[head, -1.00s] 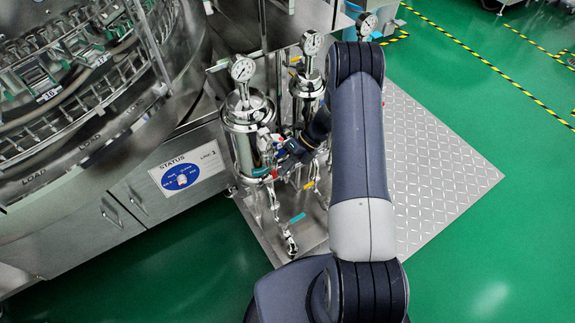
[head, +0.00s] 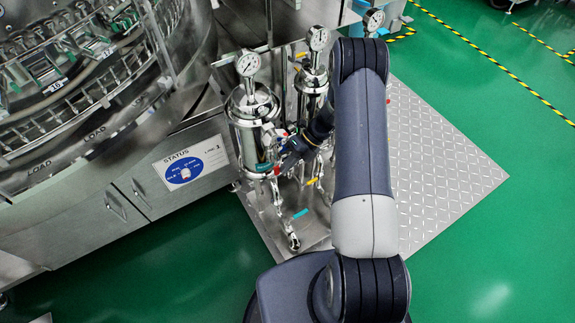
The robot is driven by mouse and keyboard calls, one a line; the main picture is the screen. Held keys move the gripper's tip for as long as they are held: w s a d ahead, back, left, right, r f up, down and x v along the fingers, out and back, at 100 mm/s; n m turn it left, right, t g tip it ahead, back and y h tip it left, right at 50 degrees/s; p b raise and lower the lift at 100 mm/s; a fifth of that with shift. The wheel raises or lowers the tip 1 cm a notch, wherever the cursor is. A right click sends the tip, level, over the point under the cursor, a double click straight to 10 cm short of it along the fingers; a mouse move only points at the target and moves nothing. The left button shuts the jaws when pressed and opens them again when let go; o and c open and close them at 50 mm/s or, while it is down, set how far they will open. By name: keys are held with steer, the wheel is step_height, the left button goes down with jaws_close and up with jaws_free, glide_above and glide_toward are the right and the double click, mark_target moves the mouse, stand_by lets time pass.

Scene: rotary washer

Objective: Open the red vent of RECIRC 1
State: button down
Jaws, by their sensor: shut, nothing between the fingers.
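A steel filter housing (head: 250,108) with a round gauge (head: 248,64) on top stands at the left of a row of similar housings. I cannot read a RECIRC 1 label on any of them. A small red part (head: 277,171) shows low on the right side of this housing, beside a teal part. A red and white part shows higher up, just above my gripper. My gripper (head: 284,163) is dark and small, shut and empty, close against the housing's right side near the red parts. Whether it touches either is too small to tell. My wrist hides part of the piping.
A second gauged housing (head: 312,85) stands close behind to the right, and a third gauge (head: 374,20) lies beyond. The washer cabinet with a blue status dial (head: 184,170) is at left. Pipes with yellow and teal tags rise from a steel base. Green floor is clear in front.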

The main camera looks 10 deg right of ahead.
step_height(320, 180, up, 10)
steer(key=p, duration=0.1)
steer(key=shift+f, duration=0.15)
step_height(320, 180, down, 10)
steer(key=b, duration=0.1)
stand_by(0.7)
steer(key=shift+r, duration=0.2)
